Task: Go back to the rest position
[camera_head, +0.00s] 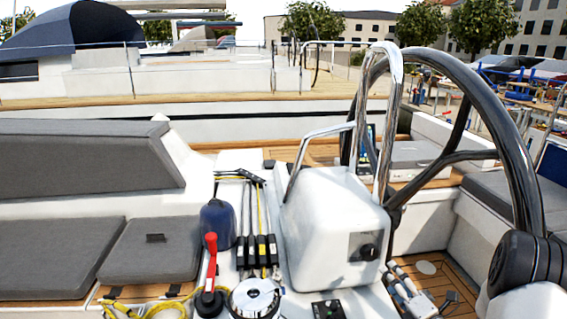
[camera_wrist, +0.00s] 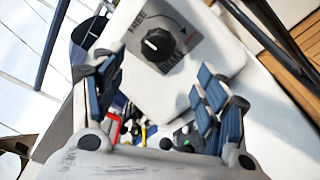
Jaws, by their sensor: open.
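My gripper (camera_wrist: 158,76) is open in the wrist view, its two blue-padded fingers spread apart with nothing held between them. Past the fingertips is a black knob (camera_wrist: 157,44) on a grey panel marked with "FREE" and other lettering. The same knob (camera_head: 369,251) shows in the head view on the front of the white wheel pedestal (camera_head: 325,215). No finger touches the knob in the wrist view.
A steering wheel (camera_head: 520,165) and chrome rail (camera_head: 391,110) rise by the pedestal. Grey cushions (camera_head: 55,255) lie far left.

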